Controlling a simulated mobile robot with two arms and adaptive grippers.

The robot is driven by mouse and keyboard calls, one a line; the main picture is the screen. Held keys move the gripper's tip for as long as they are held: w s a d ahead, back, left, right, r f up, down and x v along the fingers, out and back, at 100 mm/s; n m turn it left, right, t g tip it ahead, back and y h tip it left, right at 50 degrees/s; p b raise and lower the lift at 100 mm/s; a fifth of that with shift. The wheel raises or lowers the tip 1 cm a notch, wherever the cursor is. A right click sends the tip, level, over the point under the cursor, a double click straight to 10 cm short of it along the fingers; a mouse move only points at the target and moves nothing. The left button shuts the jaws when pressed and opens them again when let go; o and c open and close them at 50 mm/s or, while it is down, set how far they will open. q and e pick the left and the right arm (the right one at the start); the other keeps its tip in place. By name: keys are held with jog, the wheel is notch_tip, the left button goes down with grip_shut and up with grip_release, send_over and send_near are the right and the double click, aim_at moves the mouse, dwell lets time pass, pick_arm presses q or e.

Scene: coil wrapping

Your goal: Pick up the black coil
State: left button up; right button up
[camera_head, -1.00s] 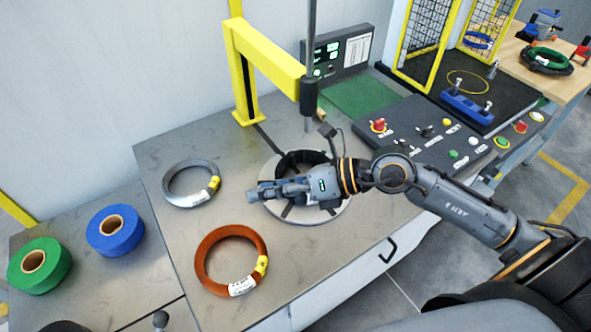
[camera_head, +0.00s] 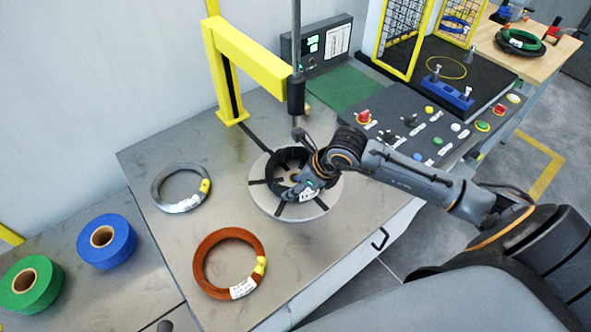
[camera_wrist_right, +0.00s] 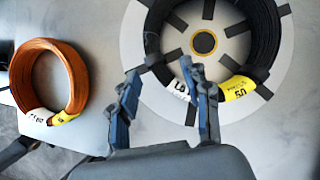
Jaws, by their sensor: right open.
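The black coil (camera_head: 281,163) lies on the round grey turntable (camera_head: 262,199) in the head view, partly hidden by my right gripper (camera_head: 297,193). In the right wrist view the black coil (camera_wrist_right: 263,38) fills the upper right, with a white label and a yellow label on its near side. My right gripper (camera_wrist_right: 160,70) is open there, its blue-grey fingers apart and pointing at the coil's near left side. One fingertip overlaps the coil and its white label in the picture. I cannot tell whether it touches. Nothing is held. My left gripper is not in view.
An orange coil (camera_head: 205,270) and a grey coil (camera_head: 157,192) lie on the table left of the turntable. Blue (camera_head: 122,240) and green (camera_head: 48,285) tape rolls sit farther left. A yellow post (camera_head: 222,70) and a dark vertical rod (camera_head: 296,95) stand behind the turntable.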

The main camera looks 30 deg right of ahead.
aim_at(287, 189)
jog(key=shift+w+a+f+p, duration=0.3)
jog(key=shift+a+f+p, duration=0.05)
jog(key=shift+p, duration=0.15)
jog(key=p+x, duration=0.1)
jog(key=x, duration=0.2)
jog(key=shift+w+a+f, duration=0.1)
jog(key=shift+w+a, duration=0.05)
jog(key=shift+a, duration=0.1)
jog(key=shift+w+a+f, duration=0.1)
jog(key=shift+w+f, duration=0.1)
jog(key=shift+f, duration=0.2)
grip_shut()
jog(key=shift+w+r, duration=0.1)
